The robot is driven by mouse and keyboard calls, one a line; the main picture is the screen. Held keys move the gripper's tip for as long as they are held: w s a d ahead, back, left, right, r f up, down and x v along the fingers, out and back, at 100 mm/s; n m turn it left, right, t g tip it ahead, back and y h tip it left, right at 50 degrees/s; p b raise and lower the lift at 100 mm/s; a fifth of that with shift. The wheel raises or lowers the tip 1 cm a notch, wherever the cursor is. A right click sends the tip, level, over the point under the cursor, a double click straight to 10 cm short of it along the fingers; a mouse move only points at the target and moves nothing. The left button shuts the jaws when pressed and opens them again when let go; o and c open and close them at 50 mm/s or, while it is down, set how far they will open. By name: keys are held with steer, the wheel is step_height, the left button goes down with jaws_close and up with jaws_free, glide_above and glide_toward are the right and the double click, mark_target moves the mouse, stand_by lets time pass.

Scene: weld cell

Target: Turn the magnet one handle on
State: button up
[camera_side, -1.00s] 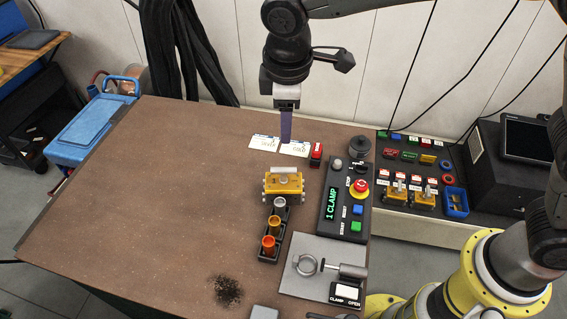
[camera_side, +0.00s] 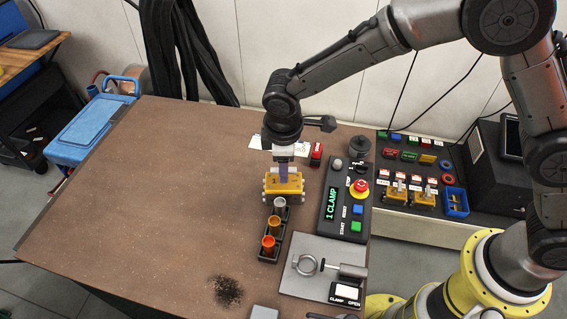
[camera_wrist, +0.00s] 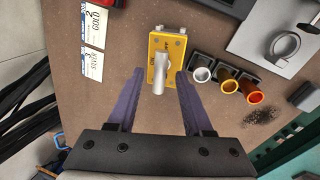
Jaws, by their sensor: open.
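The yellow magnet block (camera_side: 284,187) stands on the brown table, just behind the row of cups. In the wrist view the block (camera_wrist: 167,47) shows its printed top. Its grey handle (camera_wrist: 160,76) lies between my two purple fingers. My gripper (camera_wrist: 158,76) is open, with a finger on each side of the handle and a visible gap to each. In the side view my gripper (camera_side: 283,172) is right over the block and hides most of the handle.
Silver, copper-yellow and orange cups (camera_side: 274,226) stand in a black rack in front of the block. A control panel (camera_side: 345,205) is to the right, with a clamp plate (camera_side: 310,285) nearer the front. Cards (camera_side: 260,143) lie behind. The table's left side is clear.

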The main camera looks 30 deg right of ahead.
steer(key=shift+f, duration=0.25)
jaws_close()
